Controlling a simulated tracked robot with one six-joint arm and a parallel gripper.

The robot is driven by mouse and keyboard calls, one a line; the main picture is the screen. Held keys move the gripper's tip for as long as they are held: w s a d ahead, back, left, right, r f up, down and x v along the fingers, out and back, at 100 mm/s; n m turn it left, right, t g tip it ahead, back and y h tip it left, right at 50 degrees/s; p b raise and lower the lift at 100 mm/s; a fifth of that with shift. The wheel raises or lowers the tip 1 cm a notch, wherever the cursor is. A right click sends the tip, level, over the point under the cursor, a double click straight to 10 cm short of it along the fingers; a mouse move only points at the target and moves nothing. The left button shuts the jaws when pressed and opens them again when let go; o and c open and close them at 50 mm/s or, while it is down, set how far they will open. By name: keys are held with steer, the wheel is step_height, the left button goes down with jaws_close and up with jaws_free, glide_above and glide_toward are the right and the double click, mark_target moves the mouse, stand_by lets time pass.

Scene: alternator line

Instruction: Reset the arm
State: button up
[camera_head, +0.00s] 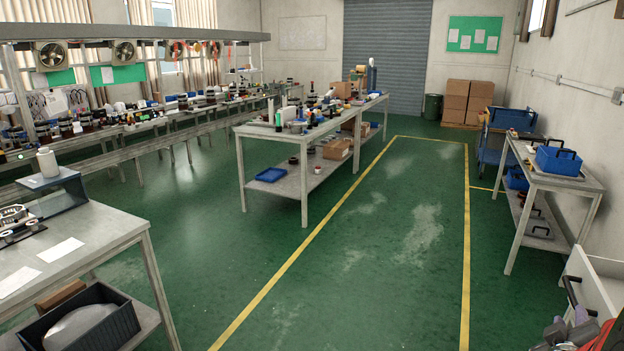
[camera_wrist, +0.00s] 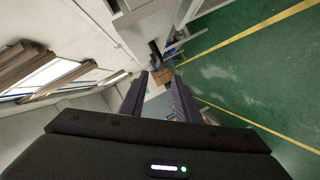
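My gripper (camera_wrist: 160,80) shows in the wrist view, with its two dark fingers apart and nothing held between them. The wrist view is tilted, and the gripper points into open room, with walls, floor and distant boxes beyond the fingers. In the head view I cannot make out the gripper clearly; some grey and red parts are cut off at the lower right corner.
A middle workbench (camera_head: 285,172) is crowded with parts. A left table (camera_head: 105,228) stands close by. Cardboard boxes (camera_head: 467,100) stand at the back. The yellow-lined green aisle (camera_head: 390,235) is clear.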

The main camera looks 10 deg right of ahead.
step_height(320, 180, down, 8)
steer(key=s+a+m+g+y, duration=0.2)
steer(key=a+m+g+y, duration=0.1)
steer(key=m, duration=0.1)
steer(key=a+f+m+g+y, duration=0.1)
steer(key=a+f+m+y, duration=0.15)
steer(key=a, duration=0.55)
steer(key=a+r+n+y, duration=0.2)
steer(key=a+r, duration=0.2)
steer(key=a, duration=0.7)
steer(key=s+a+r+n+y, duration=0.1)
steer(key=a+r, duration=0.3)
steer(key=a, duration=0.7)
steer(key=s+a+r+n+y, duration=0.1)
steer(key=a+r+n+y, duration=0.1)
steer(key=a, duration=0.8)
step_height(320, 180, up, 3)
steer(key=shift+s+a+f+n+y, duration=0.15)
steer(key=shift+a+n+y, duration=0.25)
steer(key=shift+y, duration=0.45)
steer(key=shift+d, duration=0.1)
